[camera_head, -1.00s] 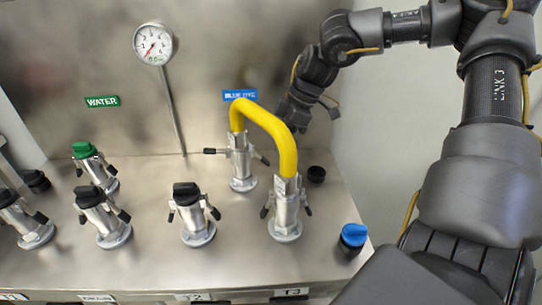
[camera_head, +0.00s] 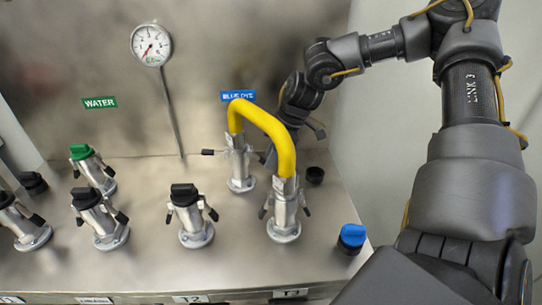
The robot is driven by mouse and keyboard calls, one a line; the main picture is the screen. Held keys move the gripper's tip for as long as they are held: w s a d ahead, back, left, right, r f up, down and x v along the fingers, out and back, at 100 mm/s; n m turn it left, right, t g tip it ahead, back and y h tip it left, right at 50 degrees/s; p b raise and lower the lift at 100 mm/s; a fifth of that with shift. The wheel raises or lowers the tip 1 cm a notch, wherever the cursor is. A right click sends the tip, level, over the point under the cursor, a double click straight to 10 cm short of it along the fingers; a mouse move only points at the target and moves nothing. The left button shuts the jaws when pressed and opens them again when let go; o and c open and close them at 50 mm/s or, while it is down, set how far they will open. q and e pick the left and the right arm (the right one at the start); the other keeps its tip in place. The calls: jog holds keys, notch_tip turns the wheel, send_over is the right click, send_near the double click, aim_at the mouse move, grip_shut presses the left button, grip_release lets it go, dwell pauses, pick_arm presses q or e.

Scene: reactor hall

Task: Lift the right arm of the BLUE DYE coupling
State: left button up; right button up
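The BLUE DYE coupling (camera_head: 240,165) stands under the blue BLUE DYE label (camera_head: 238,97). One end of the yellow hose (camera_head: 262,122) sits on it, and the other end sits on the T3 coupling (camera_head: 284,212). The BLUE DYE coupling's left arm (camera_head: 212,152) sticks out level to the left. Its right arm is mostly hidden near my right gripper (camera_head: 270,154). My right gripper is behind the yellow hose, just right of the BLUE DYE coupling. Its fingers are largely hidden, so I cannot tell whether they touch the arm. My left gripper is not in view.
Couplings with black caps, such as the T2 coupling (camera_head: 190,215), and a green-capped one (camera_head: 92,168) stand left. A gauge (camera_head: 151,45) is on the back panel.

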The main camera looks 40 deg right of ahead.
grip_shut()
pick_arm(q)
jog(key=shift+s+a+f+p, duration=0.15)
jog(key=shift+s+f+p, duration=0.15)
jog(key=shift+f, duration=0.3)
jog(key=shift+s+a+f+p, duration=0.15)
jog(key=shift+s+f, duration=0.15)
jog(key=shift+f, duration=0.25)
pick_arm(e)
jog(key=shift+r+g+h, duration=0.7)
jog(key=shift+g+h, duration=0.15)
jog(key=shift+h, duration=0.3)
jog(key=shift+r+g+h, duration=0.7)
jog(key=shift+g+h, duration=0.15)
jog(key=shift+h, duration=0.3)
jog(key=o, duration=0.8)
grip_release()
jog(key=shift+c, duration=0.2)
pick_arm(q)
jog(key=shift+f, duration=0.15)
pick_arm(e)
jog(key=shift+d+f, duration=0.1)
jog(key=shift+f, duration=0.05)
